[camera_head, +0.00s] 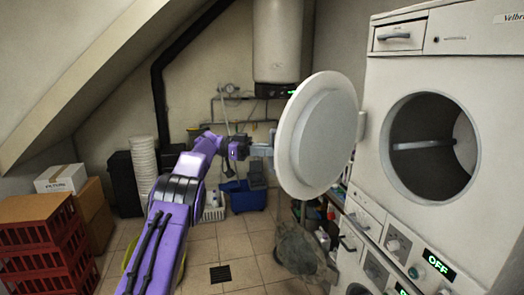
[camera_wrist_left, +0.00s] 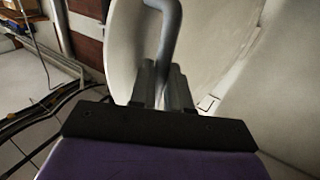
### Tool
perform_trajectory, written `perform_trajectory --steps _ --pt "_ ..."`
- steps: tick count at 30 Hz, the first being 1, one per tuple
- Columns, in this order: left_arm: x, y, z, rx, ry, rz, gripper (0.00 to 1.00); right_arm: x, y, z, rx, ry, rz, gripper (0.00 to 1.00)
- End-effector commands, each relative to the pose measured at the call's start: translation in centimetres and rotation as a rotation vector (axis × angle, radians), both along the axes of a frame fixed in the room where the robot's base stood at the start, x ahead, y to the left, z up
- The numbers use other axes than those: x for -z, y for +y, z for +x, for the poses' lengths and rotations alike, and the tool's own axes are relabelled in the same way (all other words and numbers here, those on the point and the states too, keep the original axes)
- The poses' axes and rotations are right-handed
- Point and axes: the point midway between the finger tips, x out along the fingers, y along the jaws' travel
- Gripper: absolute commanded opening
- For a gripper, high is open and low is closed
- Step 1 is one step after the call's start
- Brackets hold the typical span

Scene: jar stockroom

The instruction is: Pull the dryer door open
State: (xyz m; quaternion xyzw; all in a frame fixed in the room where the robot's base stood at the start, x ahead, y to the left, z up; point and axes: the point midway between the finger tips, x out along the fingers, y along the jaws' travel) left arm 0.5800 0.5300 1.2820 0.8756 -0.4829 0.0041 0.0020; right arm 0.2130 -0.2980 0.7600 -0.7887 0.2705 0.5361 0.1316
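The round white dryer door (camera_head: 318,135) stands swung open, out to the left of the dryer (camera_head: 488,62), with its raised inner side facing the head camera. The round drum opening (camera_head: 405,130) is uncovered. My left gripper (camera_head: 265,150) is at the door's left edge, its fingertips partly hidden behind the door. In the left wrist view, the left gripper (camera_wrist_left: 163,88) has its fingers closed around the grey bar handle (camera_wrist_left: 170,30), with the pale door (camera_wrist_left: 215,45) behind it. My right gripper is in neither view.
A second machine with a lit OFF display (camera_head: 438,264) is below the dryer. Red crates (camera_head: 40,245) and boxes are at left, under a sloped ceiling. A white boiler (camera_head: 278,40) hangs behind.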

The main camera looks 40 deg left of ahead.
Motion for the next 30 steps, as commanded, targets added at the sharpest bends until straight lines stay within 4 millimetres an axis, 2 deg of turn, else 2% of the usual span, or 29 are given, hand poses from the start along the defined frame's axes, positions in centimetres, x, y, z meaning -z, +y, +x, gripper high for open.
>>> perform_trajectory --steps 1,2,3,17,22,27,28,30 --pt "-0.7 -0.5 0.2 0.009 -0.013 -0.001 0.30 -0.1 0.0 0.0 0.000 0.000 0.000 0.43" --pt "-0.6 -0.4 0.2 0.008 -0.012 -0.001 0.40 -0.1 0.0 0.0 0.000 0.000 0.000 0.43" --pt "-0.6 -0.3 0.1 0.006 -0.011 0.000 0.42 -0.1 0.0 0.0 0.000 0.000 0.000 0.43" --pt "-0.1 0.6 -0.5 -0.008 -0.004 0.001 0.42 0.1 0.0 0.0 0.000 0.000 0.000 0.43" --pt "0.3 2.6 -1.8 -0.009 -0.003 0.002 0.42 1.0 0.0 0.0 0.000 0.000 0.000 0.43" --pt "-0.3 4.9 -3.4 -0.007 0.001 0.002 0.42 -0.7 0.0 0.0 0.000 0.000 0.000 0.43" --pt "-1.2 5.0 -3.3 -0.006 0.003 -0.002 0.42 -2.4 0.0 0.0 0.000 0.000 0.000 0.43" --pt "-1.2 5.5 -3.5 -0.007 0.003 -0.003 0.42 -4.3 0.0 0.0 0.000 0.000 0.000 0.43"
